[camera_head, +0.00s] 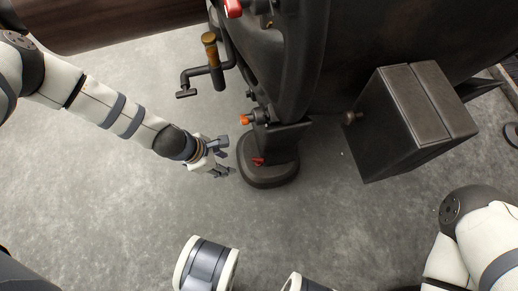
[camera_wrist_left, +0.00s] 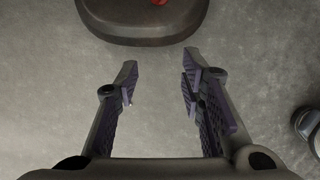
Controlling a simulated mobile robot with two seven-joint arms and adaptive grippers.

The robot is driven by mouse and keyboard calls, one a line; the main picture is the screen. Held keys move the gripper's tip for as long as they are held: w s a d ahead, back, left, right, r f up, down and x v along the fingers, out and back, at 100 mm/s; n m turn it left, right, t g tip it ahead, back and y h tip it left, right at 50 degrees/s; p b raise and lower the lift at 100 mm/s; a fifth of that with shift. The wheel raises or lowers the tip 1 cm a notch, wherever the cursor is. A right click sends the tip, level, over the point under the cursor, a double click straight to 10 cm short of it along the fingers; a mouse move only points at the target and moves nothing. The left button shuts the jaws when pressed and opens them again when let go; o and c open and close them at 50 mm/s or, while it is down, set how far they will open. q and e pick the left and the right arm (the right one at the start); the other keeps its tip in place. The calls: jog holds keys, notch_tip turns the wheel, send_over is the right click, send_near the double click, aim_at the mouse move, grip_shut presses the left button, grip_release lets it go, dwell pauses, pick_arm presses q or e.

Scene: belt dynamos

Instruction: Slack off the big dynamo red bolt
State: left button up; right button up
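The big dark dynamo (camera_head: 300,60) fills the top middle and right of the head view. A small red bolt (camera_head: 258,161) sits low on its rounded foot (camera_head: 268,177). An orange-red knob (camera_head: 245,119) sticks out to the left above it, and a red part (camera_head: 232,8) shows at the top edge. I cannot tell for sure which is the big dynamo red bolt. My left gripper (camera_head: 227,157) is open and empty, just left of the foot. In the left wrist view the open fingers (camera_wrist_left: 160,68) point at the foot (camera_wrist_left: 145,33), with a red bit (camera_wrist_left: 159,2) at the top edge. My right gripper is out of view.
A cranked pipe with a brass-coloured top (camera_head: 209,38) stands left of the dynamo, above my left gripper. A dark box (camera_head: 400,120) is on the right. The grey floor (camera_head: 120,210) is clear at the lower left.

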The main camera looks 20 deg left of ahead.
aim_at(257, 160)
pick_arm(q)
jog(key=w+d, duration=0.1)
jog(key=d, duration=0.1)
jog(key=w+d+b, duration=0.1)
jog(key=w+d, duration=0.2)
jog(key=d, duration=0.1)
jog(key=shift+w+d+f+b, duration=0.15)
jog(key=shift+w+f+b, duration=0.1)
jog(key=shift+b, duration=0.15)
jog(key=b+x, duration=0.2)
jog(key=x, duration=0.2)
jog(key=shift+w+d+f+b, duration=0.1)
jog(key=shift+d+f+b, duration=0.15)
jog(key=shift+f+b, duration=0.05)
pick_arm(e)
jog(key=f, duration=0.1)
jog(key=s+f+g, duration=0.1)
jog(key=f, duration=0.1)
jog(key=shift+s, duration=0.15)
